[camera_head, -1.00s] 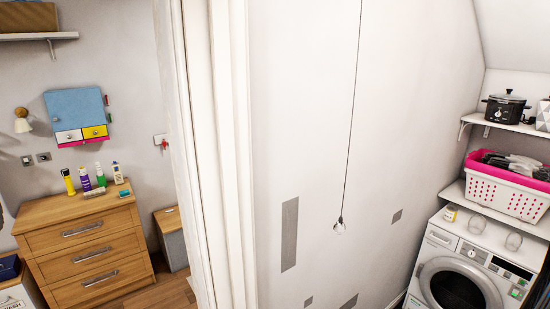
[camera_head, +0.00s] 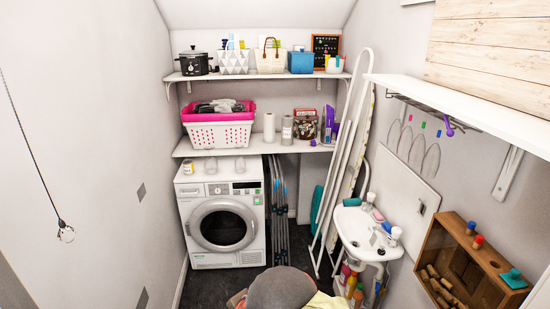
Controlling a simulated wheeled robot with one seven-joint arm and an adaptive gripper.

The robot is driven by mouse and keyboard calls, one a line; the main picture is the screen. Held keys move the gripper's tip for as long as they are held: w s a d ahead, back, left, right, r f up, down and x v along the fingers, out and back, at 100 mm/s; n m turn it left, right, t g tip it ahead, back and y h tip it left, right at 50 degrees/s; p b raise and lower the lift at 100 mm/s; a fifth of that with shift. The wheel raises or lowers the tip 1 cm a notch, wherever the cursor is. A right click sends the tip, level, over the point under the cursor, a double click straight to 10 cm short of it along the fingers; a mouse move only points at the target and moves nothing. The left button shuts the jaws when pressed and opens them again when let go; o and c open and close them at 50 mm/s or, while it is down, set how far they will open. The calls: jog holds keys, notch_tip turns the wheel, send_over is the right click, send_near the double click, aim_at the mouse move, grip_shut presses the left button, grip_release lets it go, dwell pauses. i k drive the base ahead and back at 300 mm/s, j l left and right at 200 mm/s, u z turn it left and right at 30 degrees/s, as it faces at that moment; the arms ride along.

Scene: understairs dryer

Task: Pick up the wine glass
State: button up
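Several clear, rounded glass shapes (camera_head: 431,160) show under the white shelf on the right, near a wire rack (camera_head: 440,112); they look like stemmed glasses hanging upside down, but they are faint against the wall. I cannot tell whether either has a stem. My gripper is not in view.
The machine (camera_head: 187,205) stands at the back left under shelves with a pink-and-white basket (camera_head: 218,133). A folded ironing board (camera_head: 343,150), sink (camera_head: 358,225) and wooden crate (camera_head: 462,262) line the right. A grey rounded object (camera_head: 283,288) is low in front. A cord hangs left.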

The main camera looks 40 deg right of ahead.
aim_at(239, 164)
jog(key=z, duration=0.95)
jog(key=i+j, duration=0.1)
jog(key=i, duration=0.4)
jog(key=i+j+z, duration=0.1)
jog(key=i, duration=0.35)
jog(key=i+j, duration=0.15)
jog(key=i, duration=0.35)
jog(key=i+j+z, duration=0.1)
jog(key=i, duration=0.4)
jog(key=i+j, duration=0.2)
jog(key=i, duration=0.25)
jog(key=i+j+z, duration=0.1)
jog(key=i, duration=0.4)
jog(key=j, duration=0.05)
